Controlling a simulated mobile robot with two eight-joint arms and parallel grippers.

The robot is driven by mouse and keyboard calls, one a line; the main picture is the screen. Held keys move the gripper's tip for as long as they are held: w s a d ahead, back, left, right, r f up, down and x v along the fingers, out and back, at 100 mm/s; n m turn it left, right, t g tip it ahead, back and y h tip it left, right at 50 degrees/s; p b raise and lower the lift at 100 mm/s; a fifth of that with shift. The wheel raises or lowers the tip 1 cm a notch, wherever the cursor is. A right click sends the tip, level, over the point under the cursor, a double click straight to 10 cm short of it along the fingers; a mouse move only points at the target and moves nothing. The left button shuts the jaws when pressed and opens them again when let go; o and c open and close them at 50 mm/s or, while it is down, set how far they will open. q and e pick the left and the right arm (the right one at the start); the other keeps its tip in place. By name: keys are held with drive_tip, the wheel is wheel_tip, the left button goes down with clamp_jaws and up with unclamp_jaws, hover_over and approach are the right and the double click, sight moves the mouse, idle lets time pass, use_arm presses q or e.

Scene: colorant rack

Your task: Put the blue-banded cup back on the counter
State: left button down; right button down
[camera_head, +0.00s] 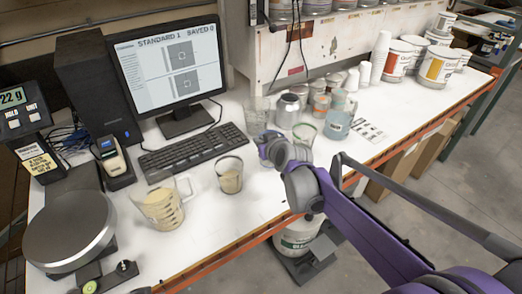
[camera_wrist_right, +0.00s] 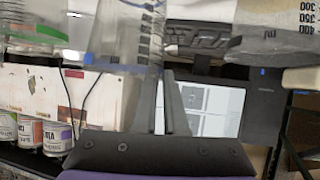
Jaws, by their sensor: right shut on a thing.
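My right gripper (camera_head: 264,137) is over the white counter (camera_head: 200,216), near the keyboard's right end. It is shut on a clear cup (camera_head: 256,112), which rises just beyond it. In the right wrist view the fingers (camera_wrist_right: 159,76) are at the wall of a clear cup (camera_wrist_right: 116,62) with black graduation marks and small bits of blue. Its full band cannot be made out. Whether the cup's base touches the counter is hidden by the gripper. A cup with bluish contents (camera_head: 338,123) stands to the right. My left gripper is not in view.
A green-banded cup (camera_head: 305,133) stands close right of my gripper. A metal can (camera_head: 288,109) is behind. A dark-rimmed cup (camera_head: 230,176) and a measuring pitcher (camera_head: 165,205) hold beige stuff at left. The keyboard (camera_head: 193,149) lies behind. Some counter near the front edge is bare.

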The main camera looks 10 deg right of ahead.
wheel_tip(320, 180, down, 3)
drive_tip(key=shift+f, duration=0.2)
drive_tip(key=c, duration=1)
unclamp_jaws()
drive_tip(key=shift+o, duration=0.2)
drive_tip(key=v, duration=1.2)
drive_tip(key=s+f+g, duration=0.2)
drive_tip(key=s+f, duration=0.2)
drive_tip(key=s, duration=0.4)
drive_tip(key=s+f+m+g+h, duration=0.1)
drive_tip(key=s+f+g, duration=0.1)
drive_tip(key=s+f, duration=0.3)
drive_tip(key=s+f+m+g+h, duration=0.1)
drive_tip(key=s+f, duration=0.3)
drive_tip(key=s, duration=0.7)
drive_tip(key=shift+d+f+g, duration=0.2)
drive_tip(key=shift+d+g, duration=0.15)
drive_tip(key=shift+g, duration=0.55)
